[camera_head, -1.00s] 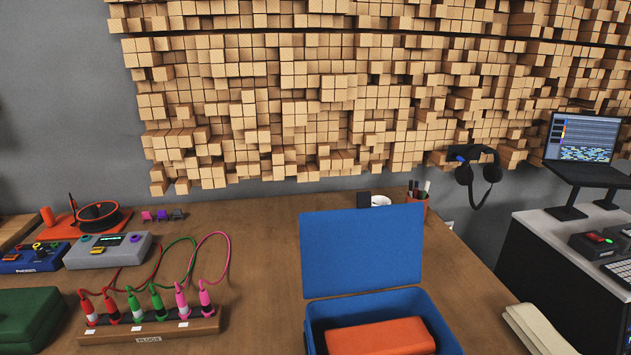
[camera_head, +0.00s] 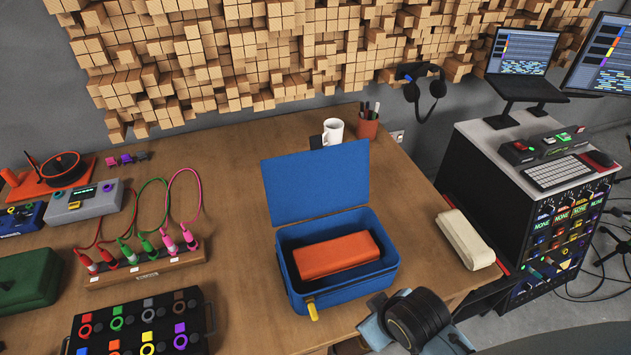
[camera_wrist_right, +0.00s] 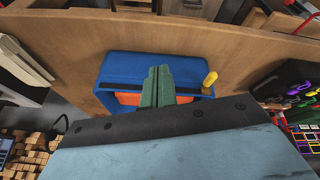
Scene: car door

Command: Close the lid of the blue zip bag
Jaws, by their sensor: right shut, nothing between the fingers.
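The blue zip bag (camera_head: 345,287) stands on the wooden table with its lid (camera_head: 316,187) raised upright at the back. An orange-red block (camera_head: 338,255) lies inside it. A yellow tab (camera_head: 312,310) sticks out at its front left corner. In the right wrist view the bag (camera_wrist_right: 128,65) and the yellow tab (camera_wrist_right: 210,78) lie beyond my right gripper (camera_wrist_right: 159,72). Its green fingers are together with nothing between them, over the bag in that view. In the head view part of my right arm shows at the bottom, but its fingers do not. My left gripper is not in view.
A cream pouch (camera_head: 467,238) lies right of the bag near the table edge. A plug strip (camera_head: 145,270) with looped cables and a black box with coloured knobs (camera_head: 140,325) stand to the left. A white mug (camera_head: 333,131) and a pen cup (camera_head: 368,122) stand behind the lid.

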